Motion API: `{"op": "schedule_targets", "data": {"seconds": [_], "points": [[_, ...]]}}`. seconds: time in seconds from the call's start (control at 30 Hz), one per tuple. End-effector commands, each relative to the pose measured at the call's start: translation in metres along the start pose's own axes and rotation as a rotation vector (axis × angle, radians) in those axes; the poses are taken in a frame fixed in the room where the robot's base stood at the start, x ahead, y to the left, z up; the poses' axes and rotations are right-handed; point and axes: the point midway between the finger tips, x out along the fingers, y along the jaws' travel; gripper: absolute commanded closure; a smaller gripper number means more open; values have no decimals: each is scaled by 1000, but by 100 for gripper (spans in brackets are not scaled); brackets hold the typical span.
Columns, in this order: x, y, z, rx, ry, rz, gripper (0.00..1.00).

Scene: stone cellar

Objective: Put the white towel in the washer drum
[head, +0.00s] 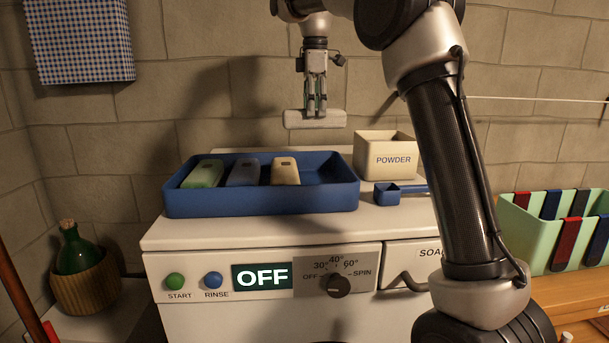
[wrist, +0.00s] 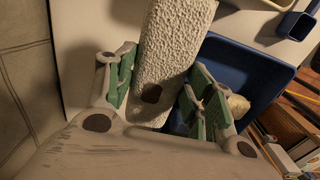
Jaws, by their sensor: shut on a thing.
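The white towel (head: 296,120) is a folded, pale block held level in the air above the back of the blue tray. My gripper (head: 316,108) points down and is shut on it near its middle. In the wrist view the towel (wrist: 178,42) shows a rough, bumpy surface with a dark patch, between the green-padded fingers of my gripper (wrist: 160,92). The washer (head: 240,234) stands below, with a lit OFF display, buttons and a dial. Its drum opening is not in view.
The blue tray (head: 262,203) on the washer top holds a green towel (head: 203,174), a grey-blue towel (head: 243,172) and a beige towel (head: 285,171). A powder box (head: 384,153) and blue scoop (head: 388,195) stand to its right. A mint basket (head: 532,222) is far right.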

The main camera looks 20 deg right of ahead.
Motion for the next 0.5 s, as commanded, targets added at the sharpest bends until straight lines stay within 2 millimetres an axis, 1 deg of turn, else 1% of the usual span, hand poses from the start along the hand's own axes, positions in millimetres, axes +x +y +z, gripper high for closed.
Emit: {"op": "schedule_targets", "data": {"seconds": [0.3,0.43,0.5], "points": [[55,-1,0,0,-1,-3,72],[67,-1,0,0,0,-1,72],[78,-1,0,0,-1,-3,72]]}}
